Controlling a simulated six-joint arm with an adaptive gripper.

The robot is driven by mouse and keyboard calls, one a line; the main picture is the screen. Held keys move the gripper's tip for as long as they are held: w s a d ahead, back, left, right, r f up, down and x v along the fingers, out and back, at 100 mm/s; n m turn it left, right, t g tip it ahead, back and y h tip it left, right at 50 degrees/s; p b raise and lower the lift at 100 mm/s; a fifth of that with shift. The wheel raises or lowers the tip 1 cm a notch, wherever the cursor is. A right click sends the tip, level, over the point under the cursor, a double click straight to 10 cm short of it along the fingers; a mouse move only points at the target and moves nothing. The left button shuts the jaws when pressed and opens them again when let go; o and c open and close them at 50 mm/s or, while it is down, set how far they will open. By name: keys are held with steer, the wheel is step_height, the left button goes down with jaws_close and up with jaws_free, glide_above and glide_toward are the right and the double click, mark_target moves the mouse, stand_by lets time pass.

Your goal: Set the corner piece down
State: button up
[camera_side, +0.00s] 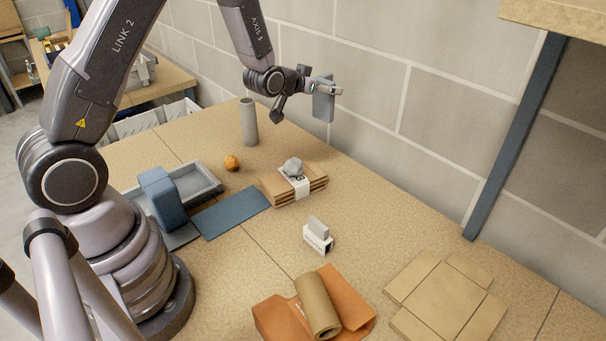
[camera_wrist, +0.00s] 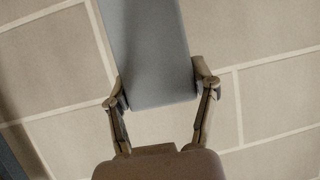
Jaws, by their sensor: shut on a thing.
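My gripper (camera_side: 318,88) is raised high over the far part of the table, close to the block wall. It is shut on a flat blue-grey piece, which I take to be the corner piece (camera_side: 323,107). The piece hangs upright in the air, clear of the table. In the wrist view, the two fingers of my gripper (camera_wrist: 160,92) press on either side of the corner piece (camera_wrist: 149,45). Its far end runs out of that view at the top, so its full shape is hidden there.
The table (camera_side: 370,230) holds a grey cylinder (camera_side: 249,122), an orange ball (camera_side: 231,163), a cardboard stack (camera_side: 305,187) with a grey lump (camera_side: 293,167), a blue mat (camera_side: 230,212), a grey tray (camera_side: 196,184), a small white box (camera_side: 318,239), an orange wrap (camera_side: 275,318) and flattened cardboard (camera_side: 445,297).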

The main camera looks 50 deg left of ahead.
steer(key=s+a+n+y, duration=0.1)
steer(key=s+a, duration=0.5)
steer(key=a, duration=0.4)
steer(key=s+a+n+y, duration=0.1)
steer(key=s+a+y, duration=0.1)
steer(key=s+a, duration=0.7)
steer(key=s+a+n+y, duration=0.1)
steer(key=s+a, duration=0.3)
steer(key=a, duration=0.8)
steer(key=shift+g, duration=0.4)
steer(key=shift+w+a+f, duration=1.55)
steer(key=shift+a+f, duration=0.2)
steer(key=shift+f, duration=1.4)
steer(key=shift+w+a+f, duration=1.6)
steer(key=shift+a+f, duration=0.15)
steer(key=shift+f, duration=1.35)
steer(key=shift+w+a+f, duration=1.55)
steer(key=shift+a+f, duration=0.2)
steer(key=shift+f, duration=1.4)
